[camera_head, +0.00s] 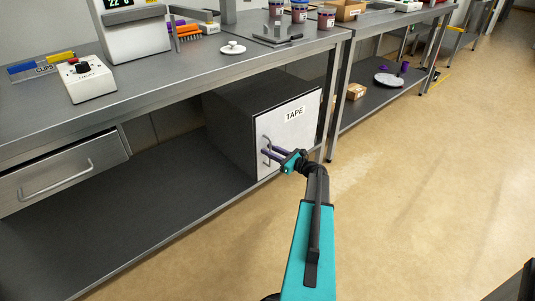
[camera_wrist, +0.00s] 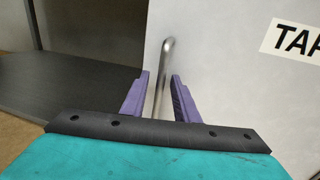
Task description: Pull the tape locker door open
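The tape locker (camera_head: 235,115) is a dark grey box on the lower shelf. Its white door (camera_head: 298,139) carries a TAPE label (camera_head: 294,114) and looks closed. In the wrist view the door (camera_wrist: 220,50) fills the right side. The vertical bar handle (camera_head: 268,150) is near the door's left edge. In the wrist view the handle (camera_wrist: 160,75) runs between the two purple fingers of my gripper (camera_wrist: 160,98). The fingers are apart, with a gap visible on the right side and the left finger close to the bar. My gripper (camera_head: 272,155) is at handle height in the head view.
A drawer (camera_head: 60,172) with a bar handle is left of the locker under the bench. The lower shelf (camera_head: 150,200) left of the locker is bare. A table leg (camera_head: 334,105) stands just right of the locker. The floor (camera_head: 430,190) in front is clear.

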